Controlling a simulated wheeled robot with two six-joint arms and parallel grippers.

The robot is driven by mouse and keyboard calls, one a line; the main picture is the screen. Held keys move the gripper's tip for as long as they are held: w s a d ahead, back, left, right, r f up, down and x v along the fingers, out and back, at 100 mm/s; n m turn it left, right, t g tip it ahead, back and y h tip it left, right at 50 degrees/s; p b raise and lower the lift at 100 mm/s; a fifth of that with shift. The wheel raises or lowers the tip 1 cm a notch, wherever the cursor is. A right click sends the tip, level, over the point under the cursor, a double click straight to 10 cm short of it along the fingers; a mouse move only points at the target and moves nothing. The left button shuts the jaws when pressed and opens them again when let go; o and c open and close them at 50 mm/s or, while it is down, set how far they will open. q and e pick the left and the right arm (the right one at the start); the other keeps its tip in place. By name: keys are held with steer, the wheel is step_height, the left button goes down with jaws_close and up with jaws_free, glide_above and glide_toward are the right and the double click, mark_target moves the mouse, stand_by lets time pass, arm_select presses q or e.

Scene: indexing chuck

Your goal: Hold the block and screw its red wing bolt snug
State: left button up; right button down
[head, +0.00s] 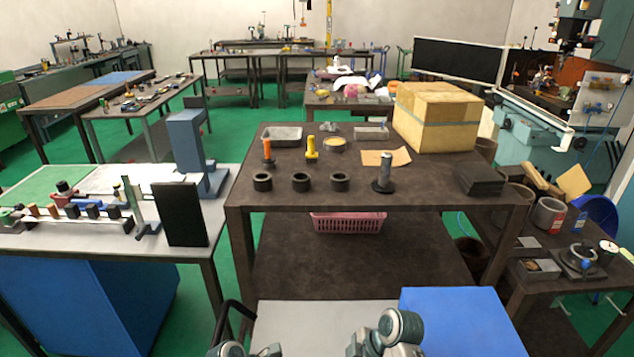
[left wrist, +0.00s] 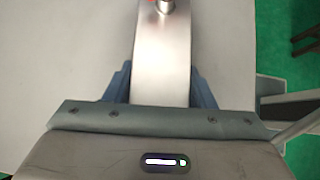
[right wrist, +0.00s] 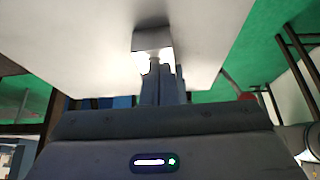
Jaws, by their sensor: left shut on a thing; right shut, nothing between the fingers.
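The block (left wrist: 160,60), a long bare-metal bar, lies between the two fingers of my left gripper (left wrist: 160,82), which is shut on it. At the top edge of the left wrist view a round metal post with a bit of red (left wrist: 152,2) shows on the block; most of this red part is cut off. My right gripper (right wrist: 162,82) is shut and empty. Just beyond its fingertips is a grey metal end face (right wrist: 152,39), seemingly the block, with bright glare below it; I cannot tell whether they touch. The head view does not show the block or the fingertips clearly.
A pale tabletop (head: 300,322) lies low in the head view, with a blue panel (head: 465,325) at its right. Beyond is a dark bench (head: 380,225) with pegs, rings and a cardboard box (head: 437,115). A left table (head: 120,240) holds tools and a black plate (head: 180,214).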

steer(key=shift+r, duration=2.75)
steer(key=shift+a, duration=0.1)
steer(key=shift+w+d+f, duration=0.1)
steer(key=shift+w+f, duration=0.25)
steer(key=shift+f, duration=0.7)
steer(key=shift+w+d+f, duration=0.1)
steer(key=shift+w+f, duration=0.2)
steer(key=shift+f, duration=0.7)
steer(key=shift+w+d+f, duration=0.1)
steer(key=shift+w+f, duration=0.25)
steer(key=shift+f, duration=0.7)
steer(key=shift+s+a, duration=0.2)
steer(key=shift+a, duration=0.45)
steer(key=shift+s, duration=0.7)
steer(key=shift+d, duration=0.2)
